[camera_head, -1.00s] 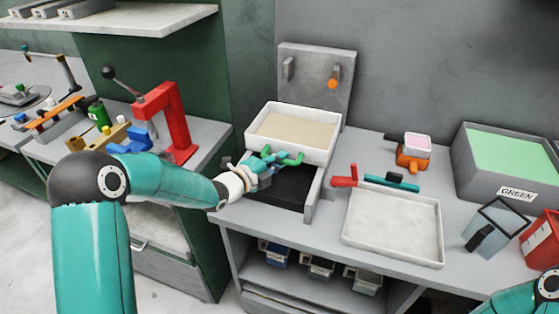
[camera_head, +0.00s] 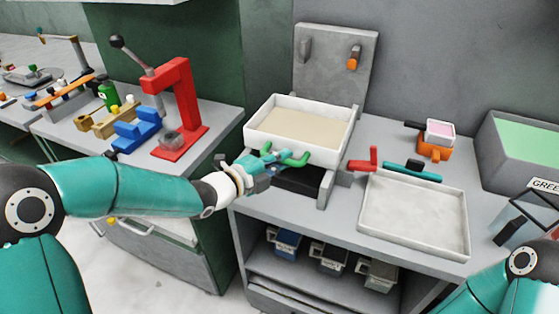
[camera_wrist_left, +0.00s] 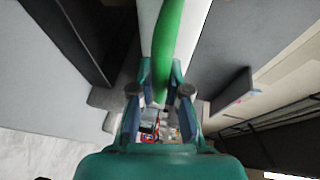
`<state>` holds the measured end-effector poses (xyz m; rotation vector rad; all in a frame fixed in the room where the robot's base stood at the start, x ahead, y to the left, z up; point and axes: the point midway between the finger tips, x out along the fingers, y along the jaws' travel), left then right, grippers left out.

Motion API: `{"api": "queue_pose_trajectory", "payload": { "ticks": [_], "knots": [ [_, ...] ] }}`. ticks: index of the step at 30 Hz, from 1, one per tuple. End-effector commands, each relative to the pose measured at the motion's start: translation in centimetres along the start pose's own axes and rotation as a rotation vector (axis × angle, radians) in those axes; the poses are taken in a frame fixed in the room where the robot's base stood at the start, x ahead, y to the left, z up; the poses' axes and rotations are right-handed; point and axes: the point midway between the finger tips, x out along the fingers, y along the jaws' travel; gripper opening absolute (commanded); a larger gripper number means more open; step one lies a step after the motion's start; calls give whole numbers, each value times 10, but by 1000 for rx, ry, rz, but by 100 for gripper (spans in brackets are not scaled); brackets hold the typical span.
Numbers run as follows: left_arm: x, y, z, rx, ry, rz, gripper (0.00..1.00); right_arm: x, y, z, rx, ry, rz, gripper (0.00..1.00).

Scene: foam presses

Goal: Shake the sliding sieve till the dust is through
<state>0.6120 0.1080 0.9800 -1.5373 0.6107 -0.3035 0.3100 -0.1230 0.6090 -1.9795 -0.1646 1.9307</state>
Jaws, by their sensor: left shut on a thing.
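The sliding sieve (camera_head: 348,134) is a white, shallow box with beige dust lying in it. It sits on a grey stand with a dark tray area (camera_head: 300,181) partly visible under its front. A green handle (camera_head: 298,160) is on its front side. My left gripper (camera_head: 277,163) is shut on this handle. In the left wrist view the green handle (camera_wrist_left: 170,40) runs down between the fingers of my left gripper (camera_wrist_left: 167,92). What is below the sieve is mostly hidden. My right arm shows at the lower right, but its gripper is out of view.
A white tray (camera_head: 415,218) lies right of the sieve, with a red clamp (camera_head: 363,160) and a teal bar (camera_head: 411,171) at its back edge. A red press (camera_head: 183,105) stands on the left bench. A grey upright plate (camera_head: 330,60) rises behind the sieve.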

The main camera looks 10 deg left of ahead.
Motion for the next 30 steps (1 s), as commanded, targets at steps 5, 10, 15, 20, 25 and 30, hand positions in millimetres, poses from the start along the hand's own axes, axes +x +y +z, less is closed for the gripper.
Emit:
{"api": "queue_pose_trajectory", "payload": {
  "ticks": [5, 10, 15, 20, 25, 30],
  "knots": [
    [0, 4, -1, -2, 3, 11, 0, 0, 0, 0, 0, 0, 0, 0],
    [0, 4, -1, -1, 2, 9, 41, 0, 0, 0, 0, 0, 0, 0],
    [1, 2, -1, -1, 2, 6, 41, 0, 0, 0, 0, 0, 0, 0],
    [-1, 2, 0, 0, 2, 5, 41, -1, 0, 0, 0, 0, 0, 0],
    [-15, 1, 0, 0, 0, 3, 41, -1, 0, 0, 0, 0, 0, 0],
    [-46, 1, 0, 1, -1, 4, 41, -1, 0, 0, 0, 0, 0, 0]
  ]
}}
